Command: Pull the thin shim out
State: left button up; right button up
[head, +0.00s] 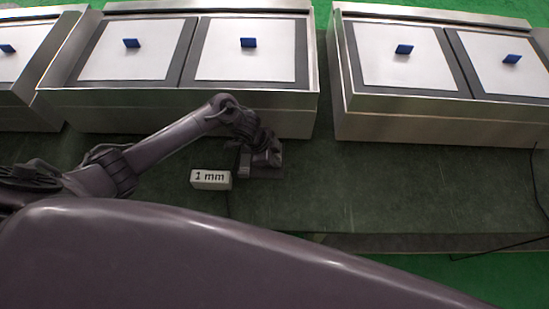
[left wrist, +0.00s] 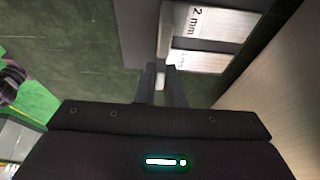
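My left gripper (head: 262,160) is low over the dark green worktop, just right of a small white block marked "1 mm" (head: 211,179). In the left wrist view my left gripper (left wrist: 161,84) has its two dark fingers close together, pointing at a grey holder. A small pale piece (left wrist: 160,77) shows between the fingertips; I cannot tell if they press on it or if it is the thin shim. Beside the holder are a white plate marked "2 mm" (left wrist: 216,23) and another white plate (left wrist: 200,61) with a faint label. My right gripper is not in view.
Metal cases with white panels and blue handles (head: 248,42) stand along the back, close behind my left gripper. The worktop (head: 400,195) is clear to the right. A thin dark cable lies at the right edge.

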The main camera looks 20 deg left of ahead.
pick_arm(q)
grip_shut()
jog(key=shift+s+d+r+p, duration=0.1)
jog(key=shift+s+p, duration=0.2)
jog(key=shift+s, duration=0.05)
jog(key=s+p, duration=0.1)
jog(key=s, duration=0.1)
jog(key=s+d+p, duration=0.1)
jog(key=s, duration=0.1)
jog(key=shift+d, duration=0.1)
jog(key=o, duration=0.6)
grip_release()
jog(key=shift+s, duration=0.1)
jog(key=shift+c, duration=0.2)
